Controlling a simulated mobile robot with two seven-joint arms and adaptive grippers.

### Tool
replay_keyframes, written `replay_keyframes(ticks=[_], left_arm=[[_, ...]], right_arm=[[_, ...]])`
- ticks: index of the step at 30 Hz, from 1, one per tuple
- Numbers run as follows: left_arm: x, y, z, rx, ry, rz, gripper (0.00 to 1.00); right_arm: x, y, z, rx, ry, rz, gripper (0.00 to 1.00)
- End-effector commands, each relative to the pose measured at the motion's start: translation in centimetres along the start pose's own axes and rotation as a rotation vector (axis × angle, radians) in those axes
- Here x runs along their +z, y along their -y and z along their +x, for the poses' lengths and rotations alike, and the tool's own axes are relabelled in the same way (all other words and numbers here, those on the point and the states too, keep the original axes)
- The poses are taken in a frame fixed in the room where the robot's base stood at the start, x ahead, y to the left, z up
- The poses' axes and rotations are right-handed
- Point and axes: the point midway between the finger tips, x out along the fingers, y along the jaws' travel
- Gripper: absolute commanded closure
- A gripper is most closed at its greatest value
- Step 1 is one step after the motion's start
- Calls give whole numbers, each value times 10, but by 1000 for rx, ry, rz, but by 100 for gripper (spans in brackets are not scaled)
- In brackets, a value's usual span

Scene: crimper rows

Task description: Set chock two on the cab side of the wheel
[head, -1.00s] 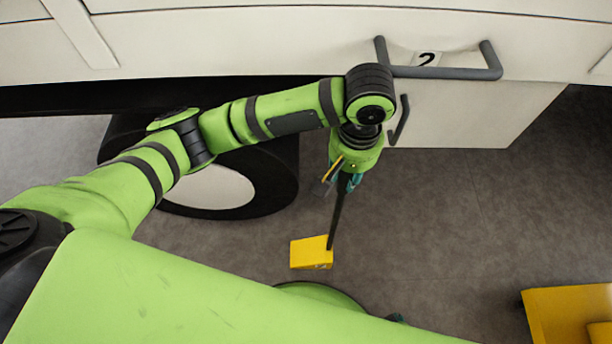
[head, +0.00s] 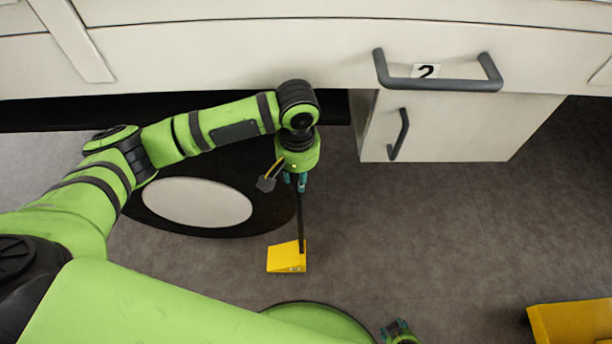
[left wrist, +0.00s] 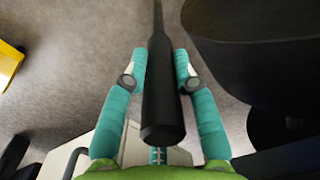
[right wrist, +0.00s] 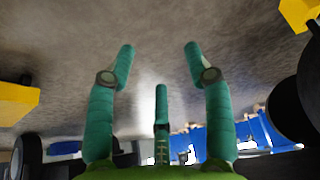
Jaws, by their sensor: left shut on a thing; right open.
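The chock (head: 287,258) is a yellow wedge on a long black handle (head: 300,221). My left gripper (head: 300,183) is shut on the handle's upper part, which also shows between its fingers in the left wrist view (left wrist: 162,95). The black wheel (head: 270,205) with a pale hub stands under the white body, partly hidden by my left arm. In the head view the chock is just below the wheel's right part; I cannot tell whether it touches wheel or floor. My right gripper (right wrist: 160,58) is open and empty; the right wrist view shows the chock (right wrist: 301,14) at upper right.
A white panel with a grey handle (head: 438,84) and a label "2" overhangs the floor. A white box with a dark handle (head: 399,135) hangs below it. A yellow object (head: 572,322) is at lower right. Grey floor between is clear.

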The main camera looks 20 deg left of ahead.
Motion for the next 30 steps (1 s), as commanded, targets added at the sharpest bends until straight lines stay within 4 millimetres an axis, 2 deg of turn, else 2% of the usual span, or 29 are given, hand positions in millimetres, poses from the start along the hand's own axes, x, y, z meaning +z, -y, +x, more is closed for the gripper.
replay_keyframes(ticks=[5,10,15,21,22,23,30], left_arm=[[-1,0,14,-1,-2,-1,100],[-1,0,35,-1,-4,-1,100],[-2,-1,37,1,-7,1,100],[-1,-1,37,0,-5,0,100],[0,0,40,-1,-1,1,60],[0,0,40,-1,-1,1,48],[0,0,40,-2,-1,0,48]], right_arm=[[-3,-1,4,1,-13,-1,48],[-19,-4,9,5,-48,-4,48],[-36,-6,10,9,-75,-5,48],[-32,-6,9,8,-69,-5,48],[-31,-6,10,8,-66,-5,48],[-29,-6,10,8,-64,-5,48],[-21,-4,9,6,-50,-5,48]])
